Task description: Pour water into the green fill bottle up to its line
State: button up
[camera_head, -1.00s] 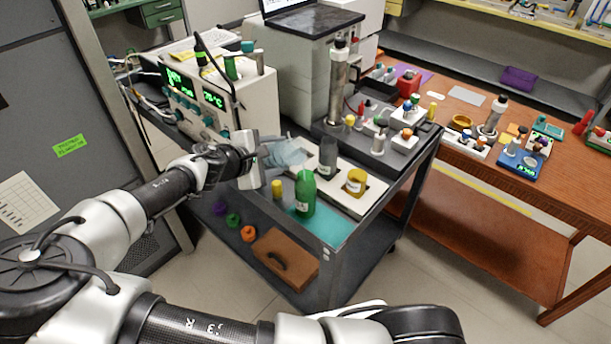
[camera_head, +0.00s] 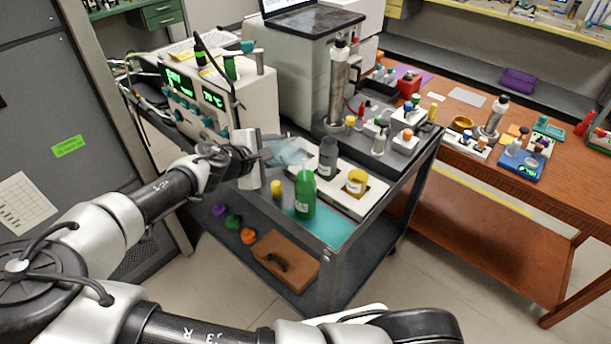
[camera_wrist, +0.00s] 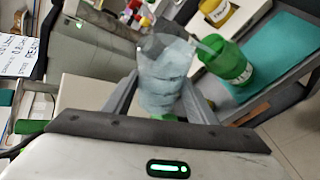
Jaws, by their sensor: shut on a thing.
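The green fill bottle (camera_head: 305,197) stands upright on the teal mat at the cart's front corner; it also shows at the upper right of the wrist view (camera_wrist: 228,64). My gripper (camera_head: 262,157) is shut on a clear, pale-blue beaker (camera_head: 288,153), just behind and left of the bottle. In the wrist view my gripper (camera_wrist: 160,108) has a finger on each side of the beaker (camera_wrist: 165,78). The beaker looks tilted, its rim close to the bottle's neck. I cannot tell whether water is flowing, and the fill line is not legible.
A dark grey bottle (camera_head: 327,158) and a yellow jar (camera_head: 355,182) stand right of the green bottle in a white tray (camera_head: 372,203). A small yellow-capped vial (camera_head: 276,189) is on its left. The instrument box (camera_head: 215,100) stands behind my gripper. Teal mat (camera_head: 333,231) is bare in front.

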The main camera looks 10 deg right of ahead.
jog(key=shift+s+d+r+m+t+y+b, duration=0.15)
jog(key=shift+r+m+t+b, duration=0.2)
jog(key=shift+b, duration=0.4)
jog(key=shift+a+r+m+t+y+b, duration=0.15)
jog(key=shift+r+m+t+b, duration=0.15)
jog(key=shift+b, duration=0.45)
dwell(1.3)
jog(key=shift+s+d+r+m+t, duration=0.25)
jog(key=shift+d+r+m+t, duration=0.05)
jog(key=shift+m+t, duration=0.05)
dwell(1.3)
